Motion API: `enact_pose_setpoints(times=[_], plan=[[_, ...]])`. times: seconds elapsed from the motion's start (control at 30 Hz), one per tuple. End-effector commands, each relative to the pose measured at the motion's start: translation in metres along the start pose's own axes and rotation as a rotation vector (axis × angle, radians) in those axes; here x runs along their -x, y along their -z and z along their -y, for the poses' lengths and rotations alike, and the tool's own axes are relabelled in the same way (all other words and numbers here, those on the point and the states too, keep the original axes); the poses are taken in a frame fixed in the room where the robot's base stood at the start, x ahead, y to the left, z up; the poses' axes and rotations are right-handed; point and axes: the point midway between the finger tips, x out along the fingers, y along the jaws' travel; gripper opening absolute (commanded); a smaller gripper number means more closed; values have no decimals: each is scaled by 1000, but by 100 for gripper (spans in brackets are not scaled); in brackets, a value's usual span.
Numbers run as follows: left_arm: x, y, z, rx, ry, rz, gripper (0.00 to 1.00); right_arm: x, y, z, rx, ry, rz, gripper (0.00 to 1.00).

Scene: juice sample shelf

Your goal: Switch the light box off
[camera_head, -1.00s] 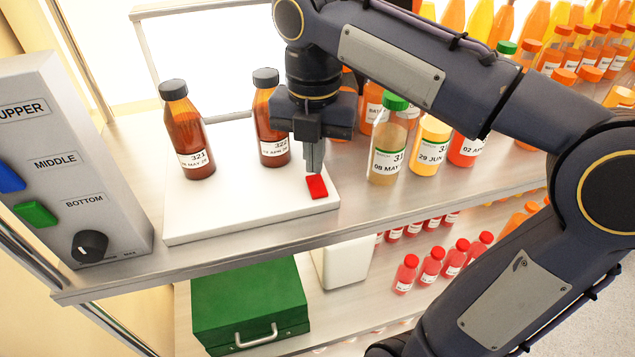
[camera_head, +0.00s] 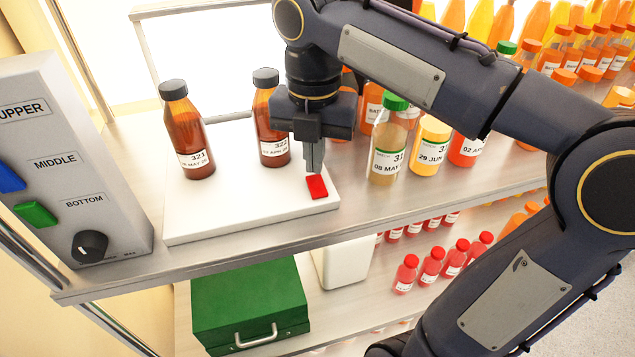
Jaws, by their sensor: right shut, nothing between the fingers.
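The light box (camera_head: 230,222) is a flat white slab on the upper shelf, left of the middle. Its red switch (camera_head: 317,187) sits on its top near the right front corner. My right gripper (camera_head: 314,168) is shut and empty, pointing down, with its fingertips just above or at the back edge of the red switch. I cannot tell whether they touch it. Two brown bottles with black caps, labelled 321 (camera_head: 187,135) and 322 (camera_head: 270,125), stand upright on the light box. The gripper body partly covers bottle 322. My left gripper is not in view.
A grey control panel (camera_head: 70,170) with blue and green buttons and a black knob stands at the left. A green-capped bottle (camera_head: 388,150) and other juice bottles stand right of the light box. A green case (camera_head: 250,300) lies on the shelf below.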

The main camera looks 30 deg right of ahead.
Motion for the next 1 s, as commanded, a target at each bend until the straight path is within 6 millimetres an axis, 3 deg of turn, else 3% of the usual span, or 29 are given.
enact_pose_setpoints(times=[1.0], plan=[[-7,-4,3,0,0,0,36,-12,0,0,0,0,0,0]])
